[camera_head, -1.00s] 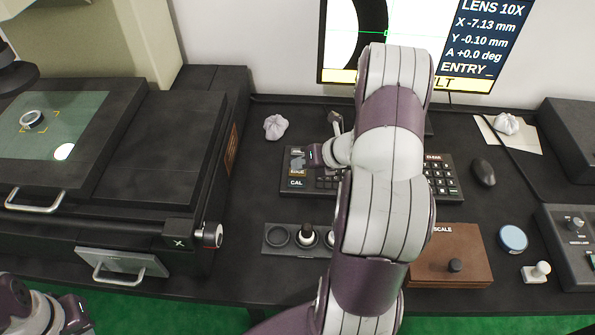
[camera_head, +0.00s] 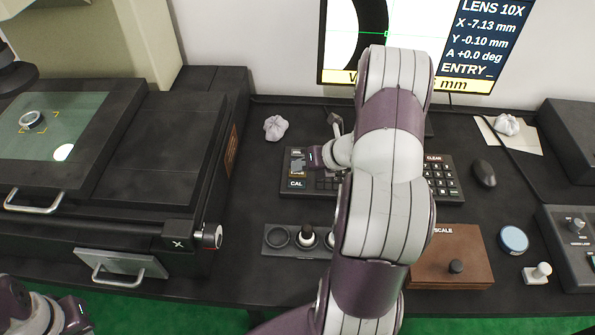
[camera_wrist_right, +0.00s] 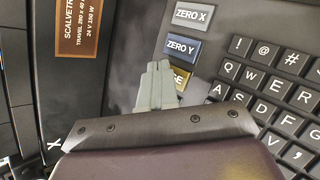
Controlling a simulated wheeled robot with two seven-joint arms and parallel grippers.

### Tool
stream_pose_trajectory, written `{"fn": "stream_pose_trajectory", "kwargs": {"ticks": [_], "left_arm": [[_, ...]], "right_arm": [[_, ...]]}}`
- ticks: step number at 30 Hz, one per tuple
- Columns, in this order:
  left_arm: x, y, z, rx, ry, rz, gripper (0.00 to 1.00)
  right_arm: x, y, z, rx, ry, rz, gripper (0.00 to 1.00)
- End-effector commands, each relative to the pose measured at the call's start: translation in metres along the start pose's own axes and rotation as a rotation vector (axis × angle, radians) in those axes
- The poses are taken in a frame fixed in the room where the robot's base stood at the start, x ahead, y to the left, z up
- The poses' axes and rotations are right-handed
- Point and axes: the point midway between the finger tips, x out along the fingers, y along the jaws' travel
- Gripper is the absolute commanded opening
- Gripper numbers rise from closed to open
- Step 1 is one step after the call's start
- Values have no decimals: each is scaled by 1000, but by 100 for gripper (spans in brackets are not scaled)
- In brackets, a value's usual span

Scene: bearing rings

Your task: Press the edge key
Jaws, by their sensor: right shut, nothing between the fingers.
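In the head view the right gripper (camera_head: 304,163) is over the left end of the black keyboard (camera_head: 445,187), above the CAL key (camera_head: 296,184). My left gripper (camera_head: 75,314) is at the bottom left, its jaws unclear.
A monitor (camera_head: 470,45) shows LENS 10X, coordinates and a yellow banner. A ring (camera_head: 31,119) lies on the glass stage (camera_head: 75,140) at left. A lens holder (camera_head: 270,250), brown SCALE box (camera_head: 450,270) and mouse (camera_head: 484,173) stand near the keyboard. My right arm hides the keyboard's middle.

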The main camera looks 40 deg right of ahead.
Motion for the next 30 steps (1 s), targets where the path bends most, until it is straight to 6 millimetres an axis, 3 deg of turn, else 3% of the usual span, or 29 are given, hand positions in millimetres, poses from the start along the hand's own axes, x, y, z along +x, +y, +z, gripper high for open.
{"fn": "stream_pose_trajectory", "kwargs": {"ticks": [4,17,30], "left_arm": [[-9,0,-1,0,0,0,0],[-12,0,-2,0,0,0,0],[-50,0,-6,0,0,0,0]], "right_arm": [[-8,6,6,-1,0,0,0],[-10,8,8,0,-1,0,0],[-41,30,30,0,-1,0,0]]}}
